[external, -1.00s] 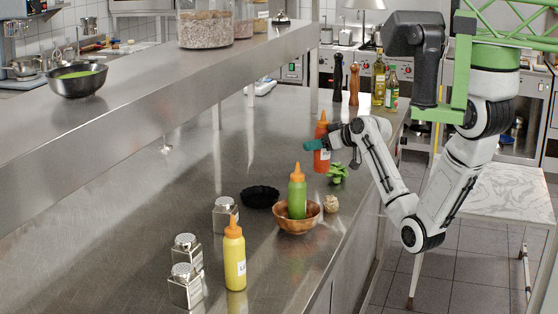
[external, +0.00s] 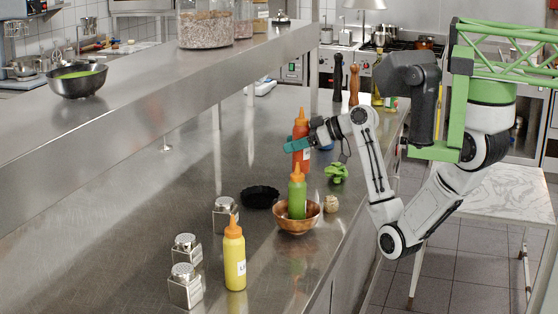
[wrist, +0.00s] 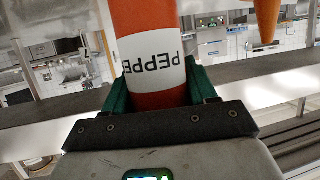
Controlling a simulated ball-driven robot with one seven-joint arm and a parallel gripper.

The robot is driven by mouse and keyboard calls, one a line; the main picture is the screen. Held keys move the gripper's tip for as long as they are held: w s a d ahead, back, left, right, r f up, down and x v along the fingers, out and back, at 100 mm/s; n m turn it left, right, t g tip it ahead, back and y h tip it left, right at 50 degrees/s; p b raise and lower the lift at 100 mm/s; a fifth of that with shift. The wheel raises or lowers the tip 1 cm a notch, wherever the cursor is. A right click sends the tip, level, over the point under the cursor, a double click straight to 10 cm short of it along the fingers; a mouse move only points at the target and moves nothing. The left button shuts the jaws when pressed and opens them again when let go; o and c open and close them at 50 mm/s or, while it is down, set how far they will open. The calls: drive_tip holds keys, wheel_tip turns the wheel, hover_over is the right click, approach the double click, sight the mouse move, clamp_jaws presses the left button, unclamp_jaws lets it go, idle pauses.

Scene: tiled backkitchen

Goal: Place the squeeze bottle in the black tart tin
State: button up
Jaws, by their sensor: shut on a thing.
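My gripper (external: 297,146) is shut on a red squeeze bottle (external: 302,128) with an orange nozzle. The bottle is upright and appears raised above the counter. In the wrist view the red bottle (wrist: 150,20) stands between the green fingers, its white label reading "PEPPE" upside down. The black tart tin (external: 261,198) is a low, dark, fluted dish on the steel counter. It looks empty and lies left of and nearer the camera than the held bottle. I cannot make out the tin in the wrist view.
A green squeeze bottle (external: 297,197) stands in a wooden bowl (external: 298,226) close to the tin. A yellow bottle (external: 235,262) and metal shakers (external: 186,287) stand in front. Green leaves (external: 336,174) and a small pale item (external: 331,204) lie right. A shelf (external: 130,115) overhangs the left.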

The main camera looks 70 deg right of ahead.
drive_tip(key=shift+w+d+f+p, duration=0.35)
drive_tip(key=shift+w+d+f, duration=0.2)
drive_tip(key=shift+w+f, duration=1.7)
drive_tip(key=shift+w+d+f+p, duration=0.3)
drive_tip(key=shift+w+d+f, duration=0.2)
drive_tip(key=shift+w+f, duration=1.75)
drive_tip(key=shift+w+d+f+p, duration=0.35)
drive_tip(key=shift+w+d+f, duration=0.2)
drive_tip(key=shift+w+f, duration=1.7)
drive_tip(key=shift+w+r, duration=0.3)
drive_tip(key=shift+r, duration=0.05)
drive_tip(key=shift+f, duration=0.15)
drive_tip(key=o, duration=1.2)
